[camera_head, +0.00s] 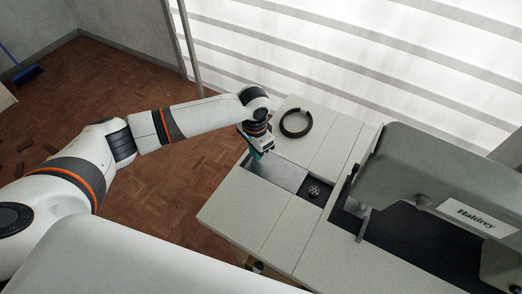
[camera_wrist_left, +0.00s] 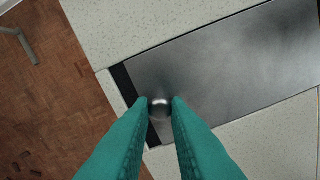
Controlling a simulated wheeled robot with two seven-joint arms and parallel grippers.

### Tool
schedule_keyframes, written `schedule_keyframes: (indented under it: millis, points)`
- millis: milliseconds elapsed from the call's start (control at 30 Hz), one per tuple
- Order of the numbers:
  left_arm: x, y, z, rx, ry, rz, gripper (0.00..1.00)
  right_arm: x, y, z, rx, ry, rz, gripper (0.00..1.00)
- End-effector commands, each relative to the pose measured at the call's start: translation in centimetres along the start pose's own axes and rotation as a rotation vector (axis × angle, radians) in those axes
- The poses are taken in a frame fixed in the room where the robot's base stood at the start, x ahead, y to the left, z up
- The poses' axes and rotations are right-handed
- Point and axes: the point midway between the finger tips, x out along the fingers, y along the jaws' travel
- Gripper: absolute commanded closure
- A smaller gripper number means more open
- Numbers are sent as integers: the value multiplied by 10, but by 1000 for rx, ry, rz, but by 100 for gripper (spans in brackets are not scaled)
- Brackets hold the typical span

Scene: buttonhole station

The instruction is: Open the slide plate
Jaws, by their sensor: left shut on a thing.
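The slide plate (camera_head: 281,173) is a flat grey metal sheet set in the pale speckled table of the sewing machine. In the left wrist view the slide plate (camera_wrist_left: 235,65) has a small shiny round knob (camera_wrist_left: 160,108) near its left end, with a narrow dark strip beyond that end. My left gripper (camera_head: 257,154) is over the plate's left end in the head view. Its green fingertips (camera_wrist_left: 160,102) are closed about the knob. To the plate's right a dark opening (camera_head: 313,190) is uncovered, with a round perforated metal part in it. My right gripper is not in view.
The sewing machine (camera_head: 440,180) stands right of the opening, its metal foot low beside it. A dark ring (camera_head: 296,123) lies on the table behind the plate. The table's left edge drops to a wooden floor (camera_head: 150,185).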

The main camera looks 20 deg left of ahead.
Motion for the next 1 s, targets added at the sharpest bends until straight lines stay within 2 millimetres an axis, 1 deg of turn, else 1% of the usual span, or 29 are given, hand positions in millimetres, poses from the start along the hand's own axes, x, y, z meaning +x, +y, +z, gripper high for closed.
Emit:
schedule_keyframes:
  millis: [100, 133, 233, 500, 633, 767, 1000]
  points:
    - [-1, 0, 1, 1, -3, 1, 100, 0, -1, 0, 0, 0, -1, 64]
    - [-1, 0, 1, 1, -3, 1, 79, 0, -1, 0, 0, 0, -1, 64]
    - [-1, 0, 1, 1, -3, 1, 63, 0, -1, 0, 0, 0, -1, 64]
    - [-1, -1, 1, 1, -2, 0, 63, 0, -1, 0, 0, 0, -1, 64]
    - [-10, -1, 1, 2, -4, 0, 63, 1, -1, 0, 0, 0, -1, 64]
    - [-32, -1, 2, 3, -5, 0, 63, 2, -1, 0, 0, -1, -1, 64]
    - [-83, 0, 2, 2, -5, 2, 63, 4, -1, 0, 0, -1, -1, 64]
